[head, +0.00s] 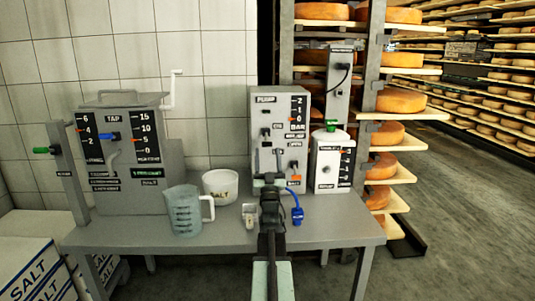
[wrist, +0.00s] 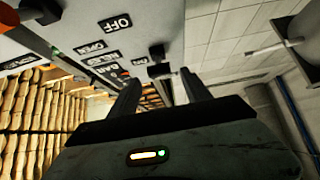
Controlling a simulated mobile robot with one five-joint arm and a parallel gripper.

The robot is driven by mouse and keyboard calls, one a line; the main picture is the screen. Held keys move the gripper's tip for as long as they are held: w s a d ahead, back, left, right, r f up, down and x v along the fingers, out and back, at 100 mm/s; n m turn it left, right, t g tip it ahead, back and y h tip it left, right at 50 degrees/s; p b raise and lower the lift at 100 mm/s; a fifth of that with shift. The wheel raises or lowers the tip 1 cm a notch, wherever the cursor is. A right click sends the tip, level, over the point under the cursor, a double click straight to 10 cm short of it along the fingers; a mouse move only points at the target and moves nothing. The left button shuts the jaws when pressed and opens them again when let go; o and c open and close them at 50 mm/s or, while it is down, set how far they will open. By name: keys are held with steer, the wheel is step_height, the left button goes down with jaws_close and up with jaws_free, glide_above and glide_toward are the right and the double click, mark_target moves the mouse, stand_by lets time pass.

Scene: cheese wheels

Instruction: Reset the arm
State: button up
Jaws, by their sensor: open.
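My arm (head: 271,215) reaches from the bottom edge of the head view over the front of the grey table. My gripper (head: 268,179) is at its far end, in front of the lower part of the grey pump box (head: 268,110). In the wrist view my gripper (wrist: 160,88) has its two dark fingers spread apart, with nothing held between them. A grey panel with OFF and OPEN labels (wrist: 95,35) is close beyond the fingers, with a small black knob (wrist: 158,68) near them. I cannot tell whether a finger touches it.
The table (head: 230,240) holds a measuring jug (head: 184,213), a white salt bowl (head: 221,183), a tap box (head: 120,140), a white canister (head: 327,165) and a blue-handled piece (head: 297,215) close right of my arm. Cheese shelves (head: 400,143) stand at the right; salt boxes (head: 28,265) lie left.

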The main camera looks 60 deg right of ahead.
steer(key=v, duration=0.2)
steer(key=shift+s+a+f+b, duration=0.15)
steer(key=shift+a+f+b, duration=0.1)
steer(key=shift+b, duration=0.1)
